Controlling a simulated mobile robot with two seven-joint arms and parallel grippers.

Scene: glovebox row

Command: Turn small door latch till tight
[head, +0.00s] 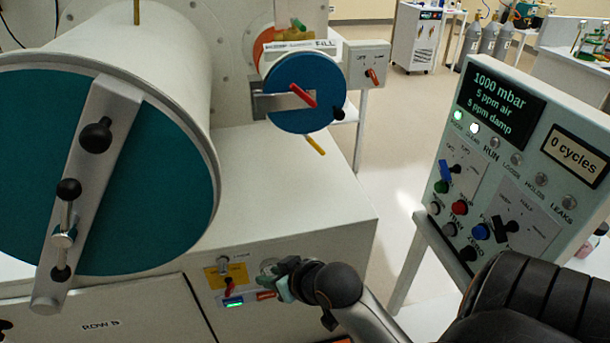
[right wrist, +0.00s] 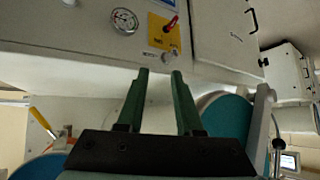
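The small door (head: 295,78) is a round blue disc at upper middle in the head view, on a short metal cylinder. Its red latch handle (head: 302,96) lies slanted across the disc, at the end of a grey bar. A blue disc edge that looks like this door shows at the lower left of the right wrist view (right wrist: 38,168). My right gripper (head: 277,279) is low in front of the cabinet panel, well below the door and apart from the latch. In the right wrist view its two green fingers (right wrist: 161,76) are apart with nothing between them. My left gripper is out of view.
The large teal door (head: 130,215) with its grey bar and black knobs fills the left. A yellow valve plate (head: 228,273) with a red lever is beside my right gripper. A control console (head: 520,150) stands at right. Open floor (head: 400,130) lies between.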

